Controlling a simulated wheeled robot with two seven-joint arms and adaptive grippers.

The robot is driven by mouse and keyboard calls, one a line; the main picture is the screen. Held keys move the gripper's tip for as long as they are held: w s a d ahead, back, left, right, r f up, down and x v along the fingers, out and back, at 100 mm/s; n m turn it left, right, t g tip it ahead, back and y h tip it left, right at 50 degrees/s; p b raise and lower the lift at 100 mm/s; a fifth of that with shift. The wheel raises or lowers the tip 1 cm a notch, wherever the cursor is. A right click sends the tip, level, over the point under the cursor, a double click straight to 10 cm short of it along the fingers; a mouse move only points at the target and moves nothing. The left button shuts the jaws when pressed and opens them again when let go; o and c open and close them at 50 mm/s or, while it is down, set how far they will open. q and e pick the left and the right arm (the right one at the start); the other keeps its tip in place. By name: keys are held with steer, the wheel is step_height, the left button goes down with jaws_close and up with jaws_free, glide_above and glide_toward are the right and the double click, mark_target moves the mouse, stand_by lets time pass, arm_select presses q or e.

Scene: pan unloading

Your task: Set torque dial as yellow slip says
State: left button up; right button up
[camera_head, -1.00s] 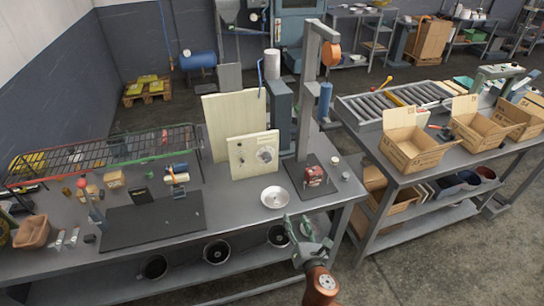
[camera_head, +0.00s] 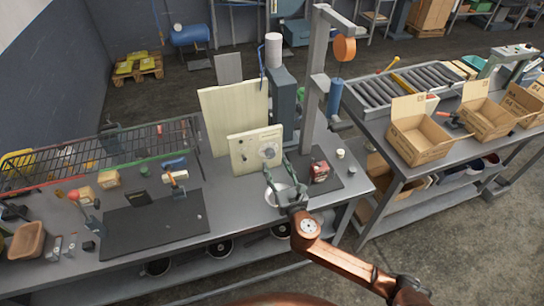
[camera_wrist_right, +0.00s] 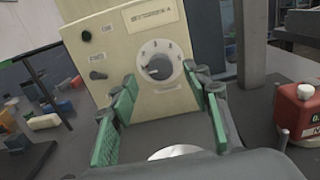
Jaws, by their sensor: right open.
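A cream control box (camera_head: 243,157) stands upright on the bench. Its round torque dial (camera_head: 268,151) sits at the upper right of its face. In the right wrist view the dark knob (camera_wrist_right: 158,67) has a pale ring of marks around it; I cannot tell its exact setting. My right gripper (camera_head: 277,170) is open and empty in front of the box; in the wrist view its green-padded fingers (camera_wrist_right: 160,80) stand either side of the dial, apart from the knob. I cannot make out a yellow slip. My left gripper is not in view.
A pale round dish (camera_head: 286,194) is below my right gripper. A red device (camera_head: 320,171) stands to its right, near a grey post (camera_head: 313,90). A dark mat (camera_head: 155,217) and wire rack (camera_head: 90,158) are left. Open cartons (camera_head: 420,140) stand on the right table.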

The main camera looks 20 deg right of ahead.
mark_target(272, 156)
steer(key=shift+w+f, duration=0.1)
steer(key=shift+w, duration=2.25)
steer(key=shift+a, duration=0.1)
steer(key=c, duration=1.2)
